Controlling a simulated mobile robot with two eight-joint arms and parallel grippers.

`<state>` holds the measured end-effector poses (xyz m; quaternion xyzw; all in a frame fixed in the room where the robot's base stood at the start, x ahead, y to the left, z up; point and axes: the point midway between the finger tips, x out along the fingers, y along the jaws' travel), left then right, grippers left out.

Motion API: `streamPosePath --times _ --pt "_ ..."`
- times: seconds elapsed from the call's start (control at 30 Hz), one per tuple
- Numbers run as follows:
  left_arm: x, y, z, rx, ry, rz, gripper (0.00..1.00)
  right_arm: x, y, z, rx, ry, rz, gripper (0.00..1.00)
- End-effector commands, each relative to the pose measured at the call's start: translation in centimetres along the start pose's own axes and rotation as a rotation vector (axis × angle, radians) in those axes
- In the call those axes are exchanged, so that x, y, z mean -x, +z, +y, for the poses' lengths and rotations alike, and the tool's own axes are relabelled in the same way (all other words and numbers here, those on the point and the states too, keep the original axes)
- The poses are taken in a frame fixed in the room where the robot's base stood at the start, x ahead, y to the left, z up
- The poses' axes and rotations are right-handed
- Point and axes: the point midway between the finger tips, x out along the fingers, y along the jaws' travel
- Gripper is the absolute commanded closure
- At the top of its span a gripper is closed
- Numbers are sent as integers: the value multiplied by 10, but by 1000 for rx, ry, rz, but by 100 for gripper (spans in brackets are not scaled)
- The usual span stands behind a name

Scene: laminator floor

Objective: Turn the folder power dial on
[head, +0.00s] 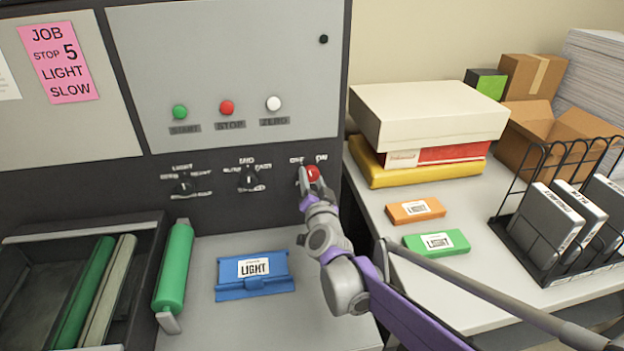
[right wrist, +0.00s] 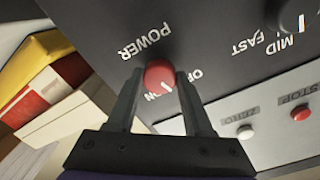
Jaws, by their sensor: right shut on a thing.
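The folder power dial is a red round knob (head: 312,173) at the right end of the dial row on the dark machine panel. In the right wrist view the red knob (right wrist: 160,73) sits between my fingers, with POWER, OFF and ON printed around it. Its white pointer mark lies on the side between OFF and ON; I cannot tell exactly which it meets. My right gripper (head: 308,182) is shut on the knob, one finger on each side, also in the right wrist view (right wrist: 158,88). My left gripper is not in view.
Left of it are the MID speed dial (head: 249,179) and the LIGHT dial (head: 185,186). Above are START (head: 180,112), STOP (head: 227,107) and ZERO (head: 273,104) buttons. A blue LIGHT piece (head: 254,286) and green roller (head: 174,265) lie below. Boxes (head: 428,115) stand right.

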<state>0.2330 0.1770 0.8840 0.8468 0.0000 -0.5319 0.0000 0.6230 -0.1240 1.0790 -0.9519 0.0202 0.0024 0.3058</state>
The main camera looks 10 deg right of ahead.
Motion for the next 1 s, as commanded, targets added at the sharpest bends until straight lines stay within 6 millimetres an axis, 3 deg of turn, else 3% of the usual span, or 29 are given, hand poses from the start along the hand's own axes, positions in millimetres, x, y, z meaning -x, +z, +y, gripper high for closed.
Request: streamPosePath --times 1.0 --pt "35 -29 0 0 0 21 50 0 -4 -2 -924 5 -33 100"
